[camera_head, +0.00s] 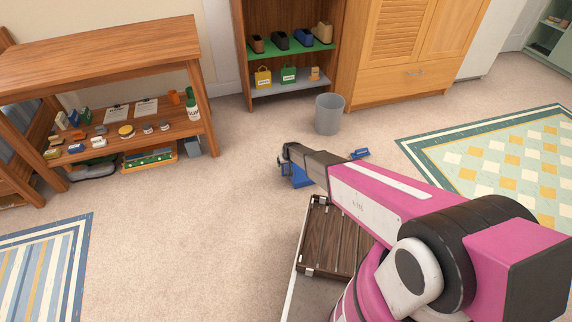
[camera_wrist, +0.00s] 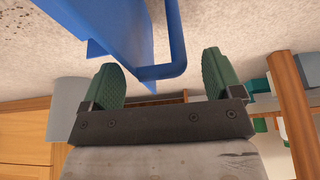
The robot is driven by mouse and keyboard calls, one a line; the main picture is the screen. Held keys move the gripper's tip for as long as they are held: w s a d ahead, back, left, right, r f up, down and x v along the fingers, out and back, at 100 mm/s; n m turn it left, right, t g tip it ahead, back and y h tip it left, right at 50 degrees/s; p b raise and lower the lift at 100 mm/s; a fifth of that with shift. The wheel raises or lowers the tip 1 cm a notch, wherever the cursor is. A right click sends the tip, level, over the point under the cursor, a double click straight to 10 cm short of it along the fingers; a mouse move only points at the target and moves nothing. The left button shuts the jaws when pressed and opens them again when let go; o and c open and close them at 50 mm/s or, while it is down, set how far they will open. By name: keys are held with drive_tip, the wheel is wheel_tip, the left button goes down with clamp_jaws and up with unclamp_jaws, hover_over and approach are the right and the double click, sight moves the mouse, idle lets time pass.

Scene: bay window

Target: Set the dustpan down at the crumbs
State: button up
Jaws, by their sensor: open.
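The blue dustpan (camera_head: 299,178) is on or close above the carpet just under the end of my arm, which hides part of it. In the wrist view the dustpan (camera_wrist: 118,28) fills the top middle, with its bent blue handle (camera_wrist: 173,45) reaching down toward the gap between my fingers. My gripper (camera_wrist: 160,76) has its two green fingers spread apart, one on each side of the handle's end, and neither clearly touches it. In the head view my gripper (camera_head: 286,160) is small and dark. I cannot clearly make out crumbs; only fine dark specks show on the carpet.
A small blue item (camera_head: 358,153) lies right of my wrist. A grey bin (camera_head: 329,114) stands behind, before a wooden cabinet (camera_head: 400,55). A slatted brown platform (camera_head: 333,240) is below my arm. A wooden table (camera_head: 95,50) stands left; carpet between is clear.

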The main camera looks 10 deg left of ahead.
drive_tip(key=v, duration=1)
drive_tip(key=s+d+r+m+g+h, duration=0.1)
drive_tip(key=s+d+r, duration=0.2)
drive_tip(key=d+r, duration=0.65)
drive_tip(key=s+d+r+m+g, duration=0.1)
drive_tip(key=s+d+r+m, duration=0.1)
drive_tip(key=d+r, duration=0.75)
drive_tip(key=s+d+r+m, duration=0.1)
drive_tip(key=s+d+r, duration=0.3)
drive_tip(key=d, duration=0.3)
drive_tip(key=s+d+r+m+g+h, duration=0.1)
drive_tip(key=s+d+r, duration=0.3)
drive_tip(key=s+d, duration=0.2)
drive_tip(key=s+d+r+m+g, duration=0.1)
drive_tip(key=s+d+r, duration=0.4)
drive_tip(key=d, duration=0.5)
drive_tip(key=shift+s, duration=0.35)
